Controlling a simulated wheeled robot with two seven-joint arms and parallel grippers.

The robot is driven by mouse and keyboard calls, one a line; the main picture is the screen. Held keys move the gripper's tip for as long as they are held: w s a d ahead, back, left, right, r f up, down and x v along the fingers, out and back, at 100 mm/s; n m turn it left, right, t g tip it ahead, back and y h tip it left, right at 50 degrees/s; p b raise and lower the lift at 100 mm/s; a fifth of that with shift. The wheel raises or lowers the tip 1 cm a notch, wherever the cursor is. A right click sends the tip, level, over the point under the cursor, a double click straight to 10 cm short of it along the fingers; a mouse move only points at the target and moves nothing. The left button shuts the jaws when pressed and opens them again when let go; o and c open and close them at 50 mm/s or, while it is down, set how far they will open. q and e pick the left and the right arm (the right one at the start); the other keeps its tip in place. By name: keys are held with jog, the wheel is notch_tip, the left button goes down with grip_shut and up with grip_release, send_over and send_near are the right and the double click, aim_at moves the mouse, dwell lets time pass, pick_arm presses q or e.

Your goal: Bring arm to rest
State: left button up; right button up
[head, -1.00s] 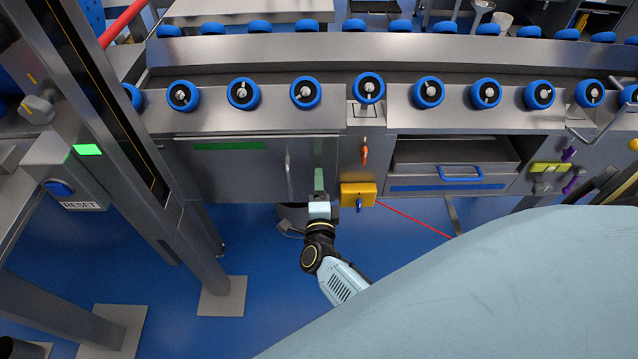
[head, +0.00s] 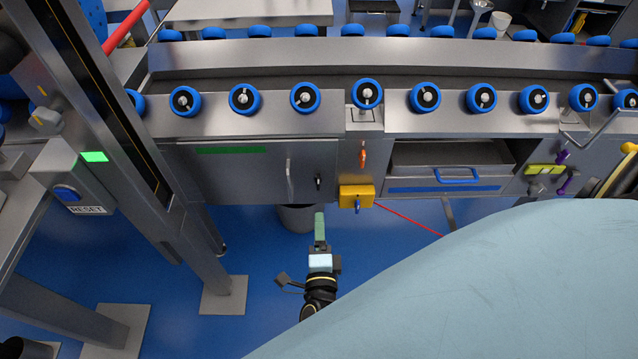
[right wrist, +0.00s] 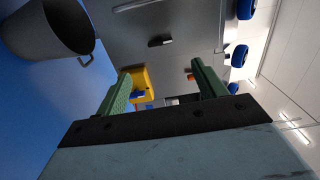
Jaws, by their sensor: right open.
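My right gripper (head: 319,222) is in the lower middle of the head view, in front of the steel cabinet (head: 245,175) and below its lower edge. Its green fingers point toward the cabinet and look empty. In the right wrist view the two fingers stand apart around my gripper (right wrist: 162,80), with clear space between them. My right arm reaches up from the bottom, partly hidden by my pale blue body. My left gripper is not in the views.
A yellow box (head: 356,196) hangs under the cabinet front near my fingertips. A grey bucket (head: 297,218) stands on the floor behind them; it also shows in the wrist view (right wrist: 50,30). A drawer with a blue handle (head: 458,176) is at right. A steel post (head: 150,160) stands at left.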

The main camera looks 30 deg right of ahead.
jog(key=s+a+f+n+g+y, duration=0.1)
jog(key=a+f+n+g+y, duration=0.25)
jog(key=n+y, duration=1.05)
jog(key=s+d+n+g+h+p, duration=0.1)
jog(key=s+d+n+g+h, duration=0.2)
jog(key=s+n+g, duration=0.3)
jog(key=s+d+n+g+h, duration=0.2)
jog(key=s+d+n+g, duration=0.15)
jog(key=s+n, duration=0.3)
pick_arm(q)
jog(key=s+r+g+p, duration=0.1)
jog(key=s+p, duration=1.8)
jog(key=p, duration=0.6)
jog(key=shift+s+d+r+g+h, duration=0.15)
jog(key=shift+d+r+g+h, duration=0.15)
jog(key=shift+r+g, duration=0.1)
pick_arm(e)
jog(key=s+g, duration=0.1)
jog(key=s, duration=1.8)
jog(key=shift+s+a+r, duration=0.2)
jog(key=shift+s+r, duration=0.1)
